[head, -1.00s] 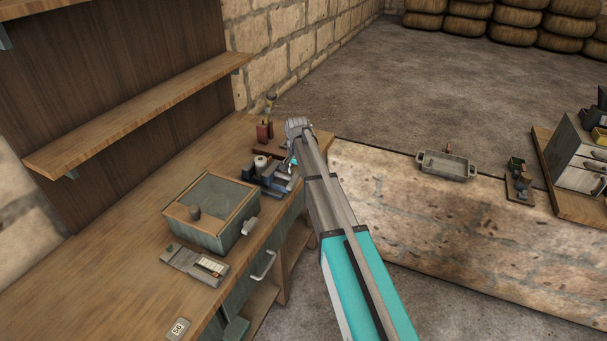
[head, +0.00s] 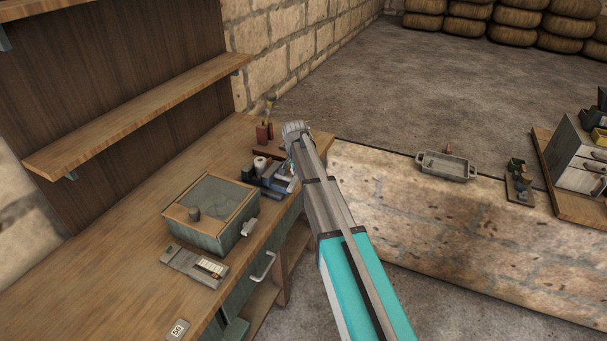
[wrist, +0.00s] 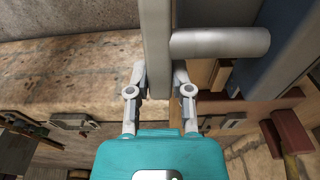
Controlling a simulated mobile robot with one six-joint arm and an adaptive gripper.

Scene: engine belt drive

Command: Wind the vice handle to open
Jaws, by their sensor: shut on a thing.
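The blue-grey vice (head: 270,182) sits at the far right end of the wooden bench, with a pale cylinder (head: 260,165) at its top. In the wrist view the vice handle (wrist: 157,45) is a flat grey bar running up the picture. A round grey rod (wrist: 220,42) runs right from beside it toward the blue vice body (wrist: 285,45). My gripper (wrist: 160,82) is shut on the lower part of the bar, one finger on each side. In the head view my arm hides most of the handle and the gripper.
A glass-topped box (head: 210,212) stands on the bench left of the vice. A red-brown holder (head: 264,133) is behind the vice. A wooden shelf (head: 140,115) hangs above the bench. A grey tray (head: 447,166) lies on the stone ledge to the right.

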